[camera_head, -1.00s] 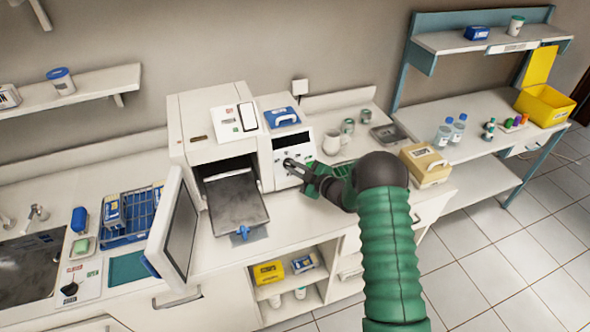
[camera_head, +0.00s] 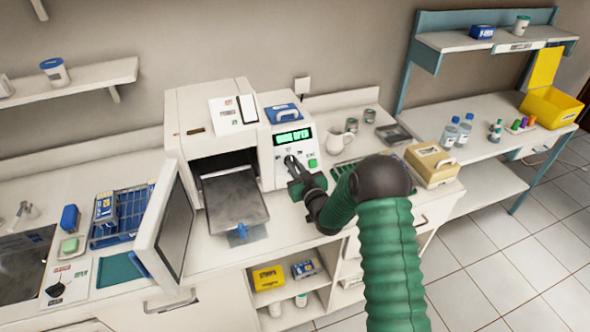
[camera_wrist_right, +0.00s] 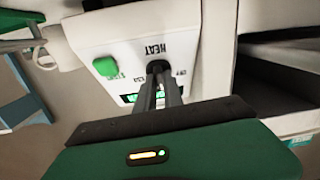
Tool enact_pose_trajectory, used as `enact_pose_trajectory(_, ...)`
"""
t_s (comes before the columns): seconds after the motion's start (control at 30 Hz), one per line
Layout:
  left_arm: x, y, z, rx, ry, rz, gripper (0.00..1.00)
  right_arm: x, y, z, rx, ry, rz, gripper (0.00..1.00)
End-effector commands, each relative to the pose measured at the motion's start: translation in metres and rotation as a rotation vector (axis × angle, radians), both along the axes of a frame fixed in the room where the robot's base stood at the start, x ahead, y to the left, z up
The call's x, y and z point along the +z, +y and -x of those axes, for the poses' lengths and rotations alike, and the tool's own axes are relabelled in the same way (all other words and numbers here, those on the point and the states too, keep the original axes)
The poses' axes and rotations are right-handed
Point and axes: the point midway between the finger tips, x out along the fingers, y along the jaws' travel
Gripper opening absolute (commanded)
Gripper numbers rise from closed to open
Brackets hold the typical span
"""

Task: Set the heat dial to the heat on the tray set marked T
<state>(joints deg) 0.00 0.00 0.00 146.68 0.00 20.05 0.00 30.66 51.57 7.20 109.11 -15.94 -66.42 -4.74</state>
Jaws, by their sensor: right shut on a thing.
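The white sterilizer (camera_head: 205,98) stands on the counter with its door (camera_head: 172,232) swung open to the left. Its right-hand control panel has a lit green display (camera_head: 293,137) and a green button (camera_head: 312,163). The dark heat dial (camera_wrist_right: 157,67) sits under the word HEAT in the right wrist view. My right gripper (camera_head: 291,164) is shut on it, hiding part of it; the fingers (camera_wrist_right: 159,93) also show in the wrist view. Blue-and-white packs (camera_head: 104,208) stand in a blue rack at left; I cannot read a T on them. My left gripper is out of view.
A grey tray (camera_head: 235,203) sticks out of the sterilizer chamber, left of my right arm. The counter front carries open shelves.

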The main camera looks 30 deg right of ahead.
Motion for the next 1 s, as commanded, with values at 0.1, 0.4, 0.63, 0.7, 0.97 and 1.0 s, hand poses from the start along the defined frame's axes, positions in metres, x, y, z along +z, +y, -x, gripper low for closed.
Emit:
enact_pose_trajectory(0.1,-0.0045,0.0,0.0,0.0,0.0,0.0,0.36,-0.007,0.0016,0.0015,-0.021,0.005,-0.041,0.0)
enact_pose_trajectory(0.4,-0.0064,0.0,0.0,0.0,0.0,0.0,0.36,-0.0067,0.0023,0.0014,-0.046,-0.003,-0.081,0.0)
enact_pose_trajectory(0.63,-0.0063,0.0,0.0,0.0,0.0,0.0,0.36,-0.0069,0.0024,0.0015,-0.046,-0.002,-0.084,0.0)
enact_pose_trajectory(0.7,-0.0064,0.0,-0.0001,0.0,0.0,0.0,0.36,-0.007,0.0024,0.0013,-0.046,-0.002,-0.083,0.0)
enact_pose_trajectory(0.97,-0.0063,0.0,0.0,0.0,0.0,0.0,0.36,-0.0052,0.0018,0.0007,-0.047,-0.007,-0.081,0.34)
enact_pose_trajectory(1.0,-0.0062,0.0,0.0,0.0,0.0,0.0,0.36,-0.0047,0.0016,0.0006,-0.046,-0.008,-0.08,0.34)
